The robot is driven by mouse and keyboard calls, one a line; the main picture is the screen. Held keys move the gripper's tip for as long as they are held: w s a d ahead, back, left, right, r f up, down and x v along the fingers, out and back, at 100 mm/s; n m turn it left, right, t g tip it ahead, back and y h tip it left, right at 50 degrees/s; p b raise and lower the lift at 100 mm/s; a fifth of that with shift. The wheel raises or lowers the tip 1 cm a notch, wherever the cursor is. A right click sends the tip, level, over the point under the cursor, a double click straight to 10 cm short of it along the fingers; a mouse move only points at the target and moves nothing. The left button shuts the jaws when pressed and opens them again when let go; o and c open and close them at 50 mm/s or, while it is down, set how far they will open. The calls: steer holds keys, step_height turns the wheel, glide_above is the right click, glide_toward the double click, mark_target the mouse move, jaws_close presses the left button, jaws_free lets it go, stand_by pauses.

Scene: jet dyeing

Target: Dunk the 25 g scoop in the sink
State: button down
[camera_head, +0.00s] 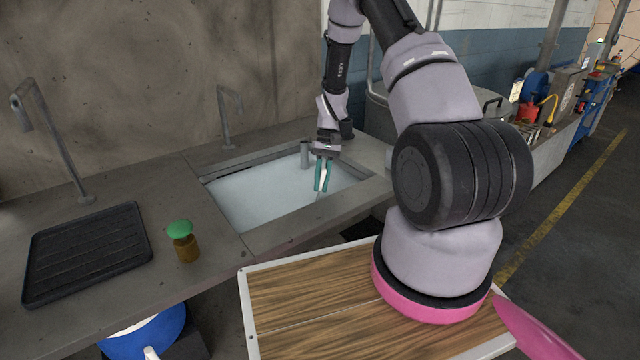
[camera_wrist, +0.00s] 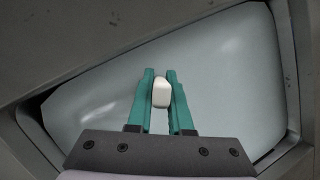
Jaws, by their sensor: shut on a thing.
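My gripper (camera_head: 321,178) is over the right part of the sink (camera_head: 376,187), its teal fingers pointing down. It is shut on a small white piece, which I take to be the scoop (camera_wrist: 161,93). In the wrist view the scoop sits between the two teal fingertips (camera_wrist: 160,84), with the sink's pale water surface (camera_wrist: 85,100) behind it. In the head view the scoop shows as a thin light shape (camera_head: 319,193) at the fingertips. I cannot tell whether its lower end touches the water. No size marking is readable.
A faucet (camera_head: 229,115) rises behind the sink. On the counter left are a brown jar with a green top (camera_head: 186,246) and a black ribbed tray (camera_head: 87,252). A blue bucket (camera_head: 150,335) is below.

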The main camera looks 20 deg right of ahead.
steer(key=shift+a, duration=0.15)
steer(key=shift+s+a, duration=0.25)
steer(key=shift+a, duration=0.4)
steer(key=shift+s+a, duration=0.2)
steer(key=shift+a, duration=0.4)
step_height(320, 180, up, 16)
stand_by(0.7)
steer(key=shift+f, duration=0.1)
stand_by(0.7)
